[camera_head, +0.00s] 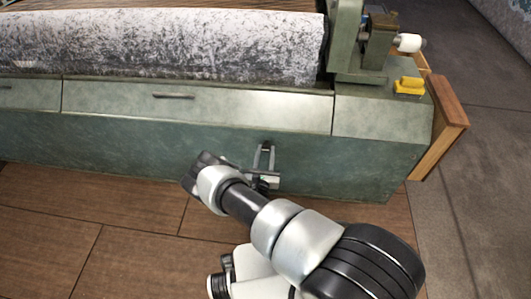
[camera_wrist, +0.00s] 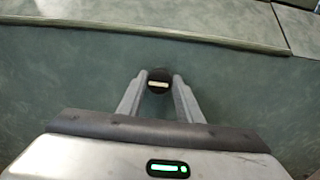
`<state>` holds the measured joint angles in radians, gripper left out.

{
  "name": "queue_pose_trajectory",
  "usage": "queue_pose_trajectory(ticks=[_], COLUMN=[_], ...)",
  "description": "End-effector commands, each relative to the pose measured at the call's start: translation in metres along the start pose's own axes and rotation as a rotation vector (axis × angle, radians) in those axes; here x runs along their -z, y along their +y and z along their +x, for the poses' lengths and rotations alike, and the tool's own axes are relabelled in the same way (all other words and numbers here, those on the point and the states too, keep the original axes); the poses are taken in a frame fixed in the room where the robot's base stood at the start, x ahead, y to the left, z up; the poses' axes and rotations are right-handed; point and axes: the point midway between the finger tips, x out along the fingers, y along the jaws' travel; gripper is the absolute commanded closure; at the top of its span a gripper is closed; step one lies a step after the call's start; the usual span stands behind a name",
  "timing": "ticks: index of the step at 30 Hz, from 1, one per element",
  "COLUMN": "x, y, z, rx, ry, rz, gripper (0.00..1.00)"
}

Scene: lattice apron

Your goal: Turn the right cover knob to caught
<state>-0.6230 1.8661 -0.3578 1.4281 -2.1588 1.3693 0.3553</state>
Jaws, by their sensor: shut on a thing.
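The right cover knob (camera_wrist: 158,75) is a small dark round knob with a pale bar across it, on the green front face of the machine. The bar lies about level in the wrist view. My gripper (camera_wrist: 158,82) has one grey finger on each side of the knob and is shut on it. In the head view my gripper (camera_head: 264,150) reaches the front face below the long cover (camera_head: 220,106); the knob cannot be made out there. I see no mark that tells whether the knob is caught.
A mottled grey-white roll (camera_head: 160,45) lies along the machine top. A yellow block (camera_head: 408,86) sits at the right end, beside a wooden side board (camera_head: 440,125). The wood floor (camera_head: 60,225) in front is clear. The cover's lower edge (camera_wrist: 130,28) runs above the knob.

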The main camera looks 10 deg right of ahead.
Motion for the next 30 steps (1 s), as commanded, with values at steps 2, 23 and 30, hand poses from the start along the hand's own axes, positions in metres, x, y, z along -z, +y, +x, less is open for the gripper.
queue_pose_trajectory(ticks=[2,23,30], x=[-0.0008,-0.0014,-0.0009], y=[-0.0001,-0.002,-0.0031], z=[0.0003,0.0006,0.0007], rx=[0.0,-0.002,0.0], ry=[-0.001,-0.001,-0.001], rz=[0.029,0.62,0.848], gripper=[0.9,0.9,0.9])
